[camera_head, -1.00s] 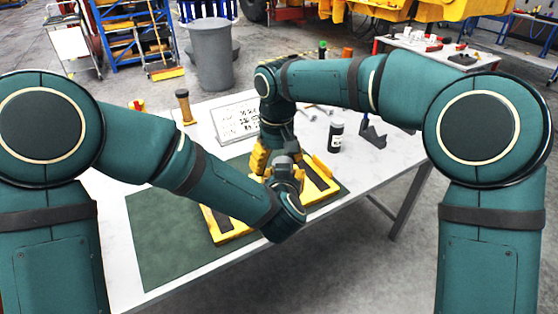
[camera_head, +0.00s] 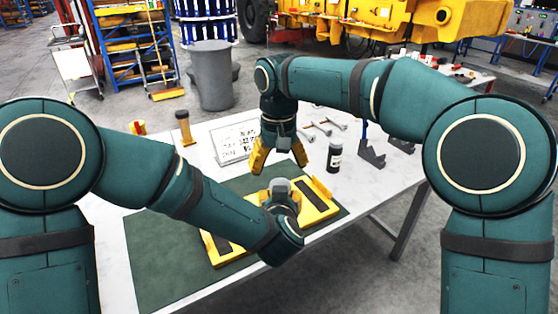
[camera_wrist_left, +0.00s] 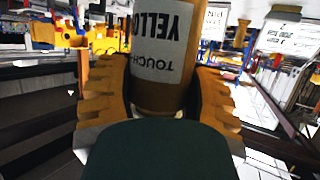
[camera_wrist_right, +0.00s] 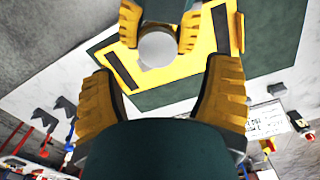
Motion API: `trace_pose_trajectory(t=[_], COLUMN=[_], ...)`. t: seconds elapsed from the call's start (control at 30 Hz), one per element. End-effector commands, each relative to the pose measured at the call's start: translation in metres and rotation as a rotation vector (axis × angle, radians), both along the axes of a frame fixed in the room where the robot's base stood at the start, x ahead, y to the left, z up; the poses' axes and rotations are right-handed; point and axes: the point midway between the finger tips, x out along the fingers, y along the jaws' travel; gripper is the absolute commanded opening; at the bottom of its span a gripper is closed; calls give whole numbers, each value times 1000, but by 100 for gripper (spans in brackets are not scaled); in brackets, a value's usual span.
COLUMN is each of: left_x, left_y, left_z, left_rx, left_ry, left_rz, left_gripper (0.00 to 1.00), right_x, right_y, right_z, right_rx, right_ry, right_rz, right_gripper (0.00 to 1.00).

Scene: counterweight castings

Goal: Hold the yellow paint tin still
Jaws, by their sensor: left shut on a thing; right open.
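The yellow paint tin (camera_wrist_left: 165,60) is in the left wrist view, its white label reading "YELLOW" and "TOUCH" upside down. My left gripper (camera_wrist_left: 160,95) is shut on it, one finger on each side. In the head view the tin's grey lid (camera_head: 280,187) shows above my left wrist, which hides most of the tin. The round pale lid (camera_wrist_right: 158,50) also shows in the right wrist view between the left fingers. My right gripper (camera_head: 279,160) is open and empty, above the tin and apart from it.
A yellow frame (camera_head: 317,207) lies on the green mat (camera_head: 165,250) below the grippers. The table's near left is clear.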

Motion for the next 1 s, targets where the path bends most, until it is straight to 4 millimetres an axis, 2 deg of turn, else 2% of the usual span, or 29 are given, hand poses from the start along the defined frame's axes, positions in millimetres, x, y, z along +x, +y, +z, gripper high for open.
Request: trace_pose_trajectory(t=[0.2, 0.3, 0.47, 1.0], left_x=[0, 0, 0, 0], left_y=[0, 0, 0, 0], left_z=[1, 1, 1, 1], left_rx=[0, 0, 0, 0], left_ry=[-2, -2, -2, -2], left_rz=[0, 0, 0, 0], left_gripper=[0, 0, 0, 0], right_x=[0, 0, 0, 0], right_y=[-1, -2, -3, -3], right_z=[14, 19, 18, -50], right_rx=[-8, -12, -14, -14], right_ry=[-3, -3, -3, -2], right_rz=[-318, -421, -498, -502], right_gripper=[77, 77, 77, 77])
